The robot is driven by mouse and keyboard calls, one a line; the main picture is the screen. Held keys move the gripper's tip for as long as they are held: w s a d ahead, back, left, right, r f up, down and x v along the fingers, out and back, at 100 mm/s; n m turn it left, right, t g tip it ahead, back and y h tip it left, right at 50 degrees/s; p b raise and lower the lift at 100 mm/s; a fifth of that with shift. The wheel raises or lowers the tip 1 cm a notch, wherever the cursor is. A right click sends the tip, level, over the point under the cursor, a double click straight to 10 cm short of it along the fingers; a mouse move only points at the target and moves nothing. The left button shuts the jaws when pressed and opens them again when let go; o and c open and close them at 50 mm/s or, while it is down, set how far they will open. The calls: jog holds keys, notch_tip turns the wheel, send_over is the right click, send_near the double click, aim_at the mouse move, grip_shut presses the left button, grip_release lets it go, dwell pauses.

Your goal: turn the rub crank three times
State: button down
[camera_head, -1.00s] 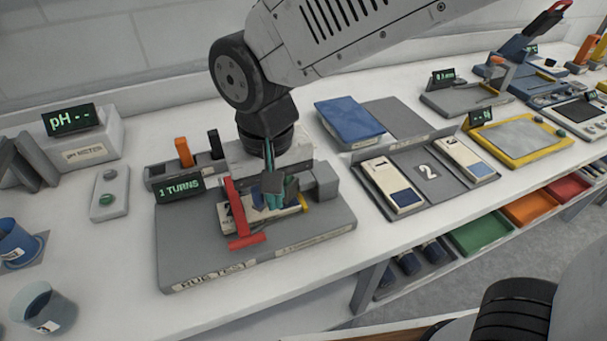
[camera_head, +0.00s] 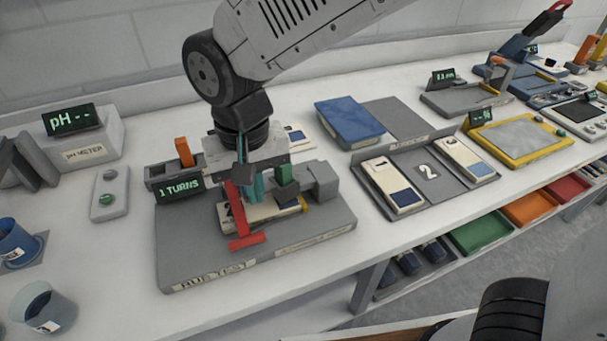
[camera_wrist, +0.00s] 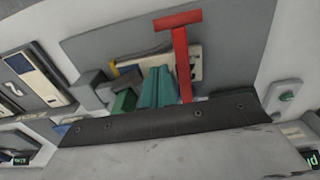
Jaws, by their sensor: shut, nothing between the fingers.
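The rub crank (camera_head: 246,240) is a red T-shaped lever on the grey rub test base (camera_head: 185,265). Its crossbar end points toward the table's front edge. It also shows in the wrist view (camera_wrist: 182,62), just right of my fingers. My gripper (camera_head: 256,192) has teal fingers, shut and empty, just right of the crank's arm and over the tester. Its fingers also show in the wrist view (camera_wrist: 157,86). I cannot tell whether they touch the crank. A pale card (camera_head: 262,212) lies on the base below. The small display (camera_head: 180,189) reads "1 TURNS".
A green block (camera_head: 286,181) and a grey block (camera_head: 319,180) stand on the tester right of my fingers. An orange-handled item (camera_head: 183,152) stands behind the display. A pH meter (camera_head: 85,145) is at left. Bare white table lies in front of the base.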

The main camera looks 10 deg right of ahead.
jog(key=shift+w, duration=0.1)
jog(key=shift+w+a, duration=0.75)
jog(key=shift+w, duration=0.15)
jog(key=shift+w+a, duration=0.3)
jog(key=shift+w, duration=0.85)
jog(key=shift+w, duration=1.25)
